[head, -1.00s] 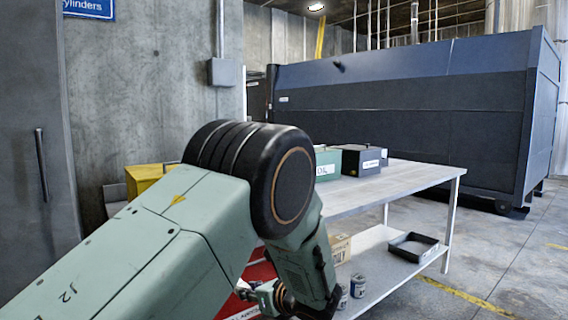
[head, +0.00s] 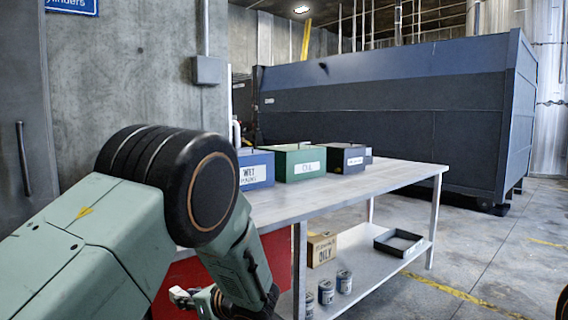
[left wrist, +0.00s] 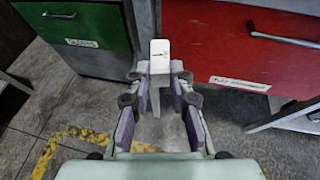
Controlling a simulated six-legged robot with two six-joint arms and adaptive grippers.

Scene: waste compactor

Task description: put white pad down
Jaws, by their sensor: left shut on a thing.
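The white pad (left wrist: 160,50) is a small pale upright piece with a dark line of print, seen in the left wrist view at the fingertips. My left gripper (left wrist: 158,82) is shut on its lower end. In the head view, my left gripper (head: 190,298) is low at the bottom, beside the table's near end and below its top. My left arm hides part of the table's near end. My right gripper is not in view.
The table (head: 400,172) holds a blue WET bin (head: 257,172), a green bin (head: 298,162) and a dark bin (head: 342,158). Its lower shelf holds an OILY box (head: 322,250), tins and a black tray (head: 398,243). Red (left wrist: 240,50) and green (left wrist: 75,30) drawer cabinets stand before the left gripper.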

